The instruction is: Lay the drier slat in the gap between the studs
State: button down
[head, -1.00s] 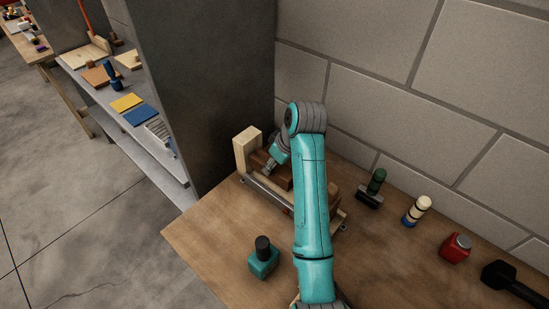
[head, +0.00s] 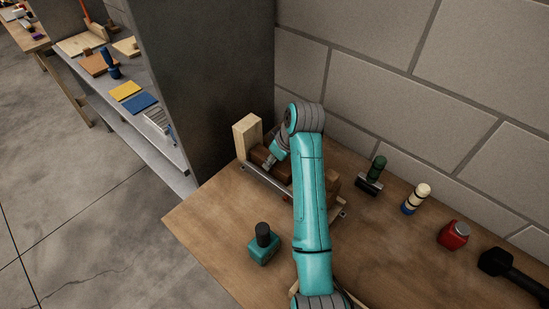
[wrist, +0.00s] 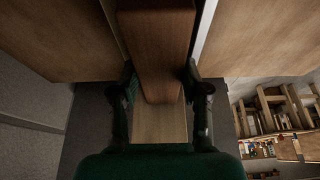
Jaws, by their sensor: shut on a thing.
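The drier slat is a reddish-brown wooden bar (wrist: 157,45). In the wrist view it runs down the middle between the two dark fingers of my gripper (wrist: 160,97), which is shut on it. In the head view the brown wood (head: 262,159) shows beside my gripper (head: 270,162), partly hidden by my arm. A pale upright stud (head: 247,134) stands at its left end. A brown block (head: 333,181) shows right of my arm. In the wrist view a pale wood face (wrist: 159,124) lies past the slat's near end. I cannot tell whether the slat touches anything below.
A metal rail (head: 266,182) runs along the frame's front.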

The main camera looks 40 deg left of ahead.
jog(key=shift+f, duration=0.4)
jog(key=shift+c, duration=2.4)
grip_release()
jog(key=shift+v, duration=3.7)
